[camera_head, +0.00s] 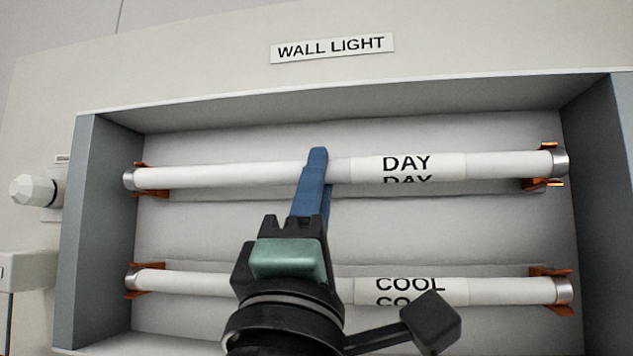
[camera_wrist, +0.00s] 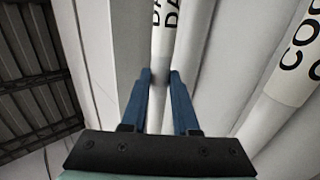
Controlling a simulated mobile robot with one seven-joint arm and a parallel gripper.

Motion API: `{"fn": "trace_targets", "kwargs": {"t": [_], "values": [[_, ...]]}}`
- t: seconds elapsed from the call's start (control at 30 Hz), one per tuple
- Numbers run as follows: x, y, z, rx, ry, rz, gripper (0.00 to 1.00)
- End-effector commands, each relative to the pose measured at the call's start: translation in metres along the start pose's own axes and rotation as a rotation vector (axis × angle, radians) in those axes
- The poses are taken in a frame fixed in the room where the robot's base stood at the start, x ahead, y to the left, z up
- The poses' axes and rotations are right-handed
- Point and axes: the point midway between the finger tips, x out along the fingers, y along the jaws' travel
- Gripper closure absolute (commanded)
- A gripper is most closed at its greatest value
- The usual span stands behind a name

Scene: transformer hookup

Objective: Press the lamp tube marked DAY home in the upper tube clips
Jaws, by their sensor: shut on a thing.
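The lamp tube marked DAY (camera_head: 490,164) lies across the upper part of the wall light box. Its silver ends sit at the upper tube clips, left (camera_head: 152,180) and right (camera_head: 535,184). I cannot tell whether the tube is fully seated in them. My gripper (camera_head: 316,166) has its blue fingers around this tube left of the DAY label. In the wrist view the two fingers (camera_wrist: 161,78) lie on either side of the white tube (camera_wrist: 157,105). The fingers hide a short stretch of the tube in the head view.
A tube marked COOL (camera_head: 500,291) sits in the lower clips, partly behind my wrist. The box's side walls, left (camera_head: 88,230) and right (camera_head: 600,160), stand out around the tubes. A WALL LIGHT sign (camera_head: 332,47) is above. A white knob (camera_head: 35,190) is outside at left.

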Motion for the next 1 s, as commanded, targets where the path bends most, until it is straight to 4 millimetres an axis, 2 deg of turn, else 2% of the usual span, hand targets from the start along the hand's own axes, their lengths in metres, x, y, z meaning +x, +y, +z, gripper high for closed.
{"fn": "trace_targets", "kwargs": {"t": [0.83,0.87,1.0], "values": [[0.012,-0.012,0.000,0.000,0.000,0.000,1.00],[0.012,-0.012,0.000,0.000,0.000,0.000,0.70],[0.012,-0.012,0.000,0.000,0.000,0.000,0.45]]}}
